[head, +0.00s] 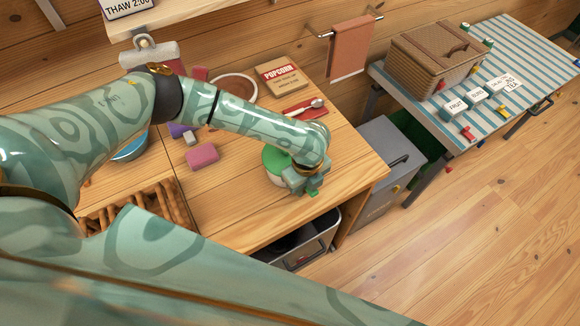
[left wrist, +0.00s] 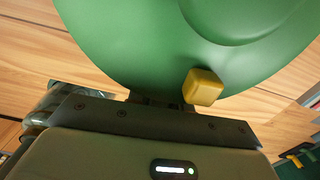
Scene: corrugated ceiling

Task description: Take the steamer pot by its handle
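The steamer pot (head: 275,162) stands near the right end of the wooden counter, with a green top, partly hidden behind my left forearm and gripper. In the left wrist view its green surface (left wrist: 130,45) fills the upper part, very close to the gripper. A small yellow block (left wrist: 203,87) shows against the green; I cannot tell if it is a handle. My left gripper (head: 312,184) is at the pot's right front side. Its fingers are mostly hidden, so I cannot tell whether they are open or shut, or touching the handle. My right gripper is not in view.
On the counter (head: 225,212) lie a popcorn box (head: 282,78), a spoon on a red cloth (head: 305,108) and a pink block (head: 202,156). A grey bin (head: 312,242) stands below.

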